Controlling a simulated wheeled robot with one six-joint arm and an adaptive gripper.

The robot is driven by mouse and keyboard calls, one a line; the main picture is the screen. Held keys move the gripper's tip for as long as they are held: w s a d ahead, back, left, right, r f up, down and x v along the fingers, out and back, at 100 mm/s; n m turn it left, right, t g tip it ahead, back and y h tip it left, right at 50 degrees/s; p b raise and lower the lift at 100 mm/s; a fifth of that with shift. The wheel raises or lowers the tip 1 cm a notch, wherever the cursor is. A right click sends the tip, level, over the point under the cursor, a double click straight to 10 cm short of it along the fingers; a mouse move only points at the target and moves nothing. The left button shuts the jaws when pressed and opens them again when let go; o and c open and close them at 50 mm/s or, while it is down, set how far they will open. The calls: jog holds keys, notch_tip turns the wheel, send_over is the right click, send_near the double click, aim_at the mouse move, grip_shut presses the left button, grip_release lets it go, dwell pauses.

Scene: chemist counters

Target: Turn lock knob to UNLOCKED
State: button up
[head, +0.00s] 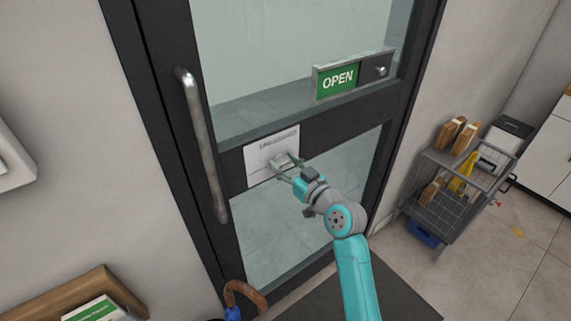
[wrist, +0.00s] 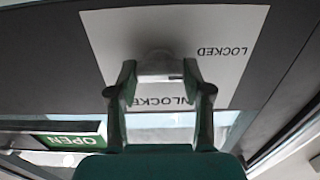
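The lock knob (head: 281,161) is a grey metal knob on a white plate (head: 258,158) fixed to the dark crossbar of the door. In the wrist view the knob (wrist: 158,64) is between the two fingertips of my gripper (wrist: 160,75). The fingers stand apart on either side of it; whether they press on it I cannot tell. The plate (wrist: 225,70) reads LOCKED at its right side and UNLOCKED beneath the fingers, partly covered. In the head view my gripper (head: 290,170) reaches the knob from the lower right.
A vertical metal door handle (head: 202,145) is left of the plate. A green OPEN sign (head: 337,82) with a small knob is above right. A wire cart (head: 440,195) with goods stands on the right. A brown cane-like handle (head: 245,290) is below.

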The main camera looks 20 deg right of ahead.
jog(key=shift+m, duration=0.3)
jog(key=m, duration=0.3)
jog(key=shift+m, duration=0.3)
jog(key=m, duration=0.4)
jog(key=shift+d+m, duration=0.1)
jog(key=shift+m, duration=0.2)
jog(key=m, duration=0.4)
jog(key=shift+f+m, duration=0.1)
jog(key=shift+m, duration=0.2)
jog(key=shift+f+m, duration=0.1)
jog(key=shift+m, duration=2.2)
jog(key=o, duration=1.2)
jog(key=shift+c, duration=0.2)
